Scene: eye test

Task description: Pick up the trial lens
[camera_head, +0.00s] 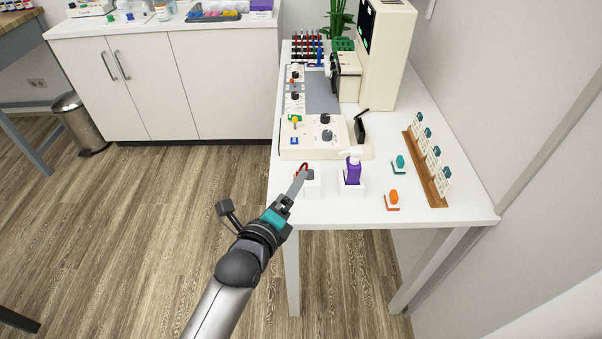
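A trial lens, seen as a small red ring (304,166), is at the front left of the white table, by a small white block (314,188) with a dark knob-like top. My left gripper (302,175) reaches over the table's left edge, and its narrow grey tip overlaps the lower left of the ring. The tip hides part of the ring and block. I cannot tell whether the fingers are open or shut, or whether they touch the lens. My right gripper is not in view.
Orange (394,197) and teal (400,162) small items lie farther right, before a wooden rack (427,170). A cream control console (303,147) and tall instrument (386,55) stand behind.

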